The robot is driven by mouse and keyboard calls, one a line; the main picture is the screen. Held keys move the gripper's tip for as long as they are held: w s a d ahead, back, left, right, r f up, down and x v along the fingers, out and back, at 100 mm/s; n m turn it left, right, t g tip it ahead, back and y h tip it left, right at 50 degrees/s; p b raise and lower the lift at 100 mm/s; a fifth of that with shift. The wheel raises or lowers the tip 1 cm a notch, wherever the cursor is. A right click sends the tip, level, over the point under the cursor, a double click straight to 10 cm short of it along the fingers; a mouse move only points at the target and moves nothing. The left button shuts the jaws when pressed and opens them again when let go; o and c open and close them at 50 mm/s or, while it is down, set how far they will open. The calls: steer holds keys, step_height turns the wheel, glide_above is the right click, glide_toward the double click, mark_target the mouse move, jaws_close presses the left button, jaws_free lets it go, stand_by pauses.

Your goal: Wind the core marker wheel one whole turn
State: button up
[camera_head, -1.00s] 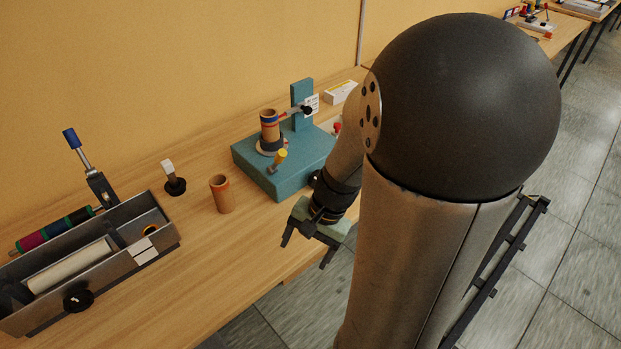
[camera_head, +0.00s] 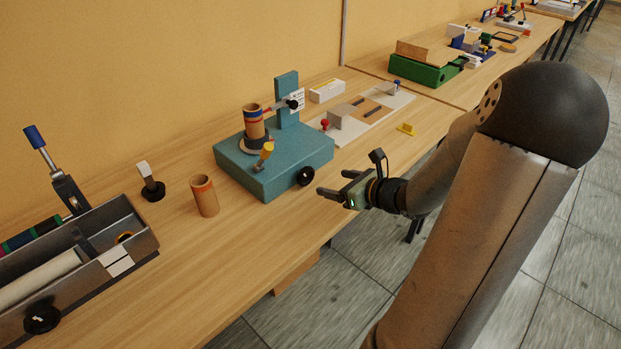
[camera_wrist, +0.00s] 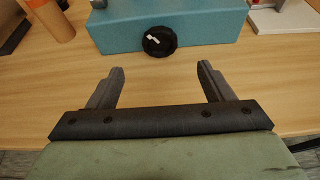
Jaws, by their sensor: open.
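The core marker is a teal block (camera_head: 240,160) with an upright post and a brown cardboard core (camera_head: 254,124) standing on a round seat. A small black wheel (camera_head: 306,176) is on its front face. In the wrist view the wheel (camera_wrist: 159,41) shows a white mark, left of its centre. A yellow-topped handle (camera_head: 266,151) leans up from the block near the core. My gripper (camera_head: 332,183) is open and empty, in front of the wheel and apart from it. In the wrist view its fingers (camera_wrist: 160,68) point toward the wheel, one to each side.
A grey trough (camera_head: 120,225) with a roller is further left. A white board (camera_head: 380,112) lies right. The bench before the block is clear.

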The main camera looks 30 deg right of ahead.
mark_target(308, 177)
steer(key=x, duration=1)
steer(key=shift+w+a+f, duration=0.1)
steer(key=shift+w+f, duration=0.05)
steer(key=shift+w, duration=0.1)
steer(key=c, duration=1)
